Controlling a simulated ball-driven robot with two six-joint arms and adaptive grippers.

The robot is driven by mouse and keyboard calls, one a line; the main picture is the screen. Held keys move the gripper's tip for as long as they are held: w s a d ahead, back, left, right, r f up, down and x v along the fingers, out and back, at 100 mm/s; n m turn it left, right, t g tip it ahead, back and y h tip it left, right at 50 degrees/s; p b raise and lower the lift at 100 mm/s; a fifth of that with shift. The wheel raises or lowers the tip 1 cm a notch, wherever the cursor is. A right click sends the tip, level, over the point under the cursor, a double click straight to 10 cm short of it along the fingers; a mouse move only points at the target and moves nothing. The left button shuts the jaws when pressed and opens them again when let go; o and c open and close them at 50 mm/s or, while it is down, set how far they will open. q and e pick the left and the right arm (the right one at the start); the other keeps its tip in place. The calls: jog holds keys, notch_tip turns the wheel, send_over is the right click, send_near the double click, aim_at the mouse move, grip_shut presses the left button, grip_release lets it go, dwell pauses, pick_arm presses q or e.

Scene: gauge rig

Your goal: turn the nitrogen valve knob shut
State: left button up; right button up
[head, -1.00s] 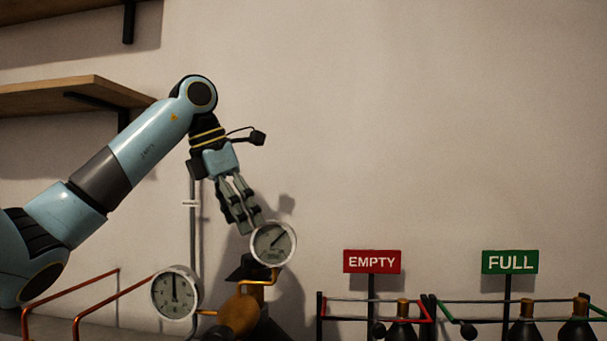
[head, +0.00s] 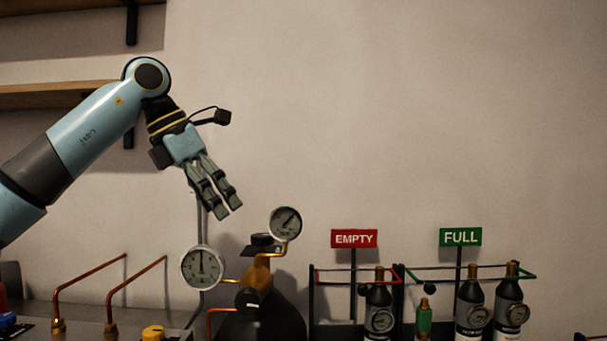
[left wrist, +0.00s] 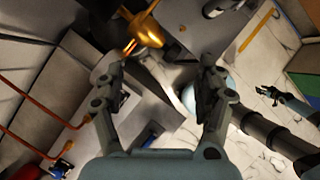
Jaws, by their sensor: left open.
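A brass regulator (head: 256,281) stands below and right of my left gripper in the head view. It has a black top cap (head: 262,240) and a round black knob (head: 248,299) at its front. Which knob is the nitrogen valve knob, I cannot tell. My left gripper (head: 229,213) is open and empty, pointing down above the rig and clear of it. In the left wrist view its fingers (left wrist: 158,92) are spread, with the brass regulator (left wrist: 145,28) beyond them at the top. My right gripper (left wrist: 268,97) shows small at the right edge there; its jaws are unclear.
A left dial gauge (head: 202,268) and a right dial gauge (head: 285,223) flank the regulator. Bottle racks stand right under EMPTY (head: 354,239) and FULL (head: 460,237) signs. The wall space above is free.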

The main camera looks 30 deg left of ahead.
pick_arm(q)
jog(key=d+r+t+h, duration=0.2)
jog(key=d+h, duration=0.4)
jog(key=d, duration=0.4)
jog(key=d+r+n+t+h, duration=0.1)
jog(key=d+r+t+h, duration=0.1)
jog(key=d+h, duration=0.5)
jog(key=d, duration=0.3)
jog(key=shift+d+r+t, duration=0.35)
jog(key=shift+t, duration=0.05)
pick_arm(e)
jog(key=shift+s, duration=0.4)
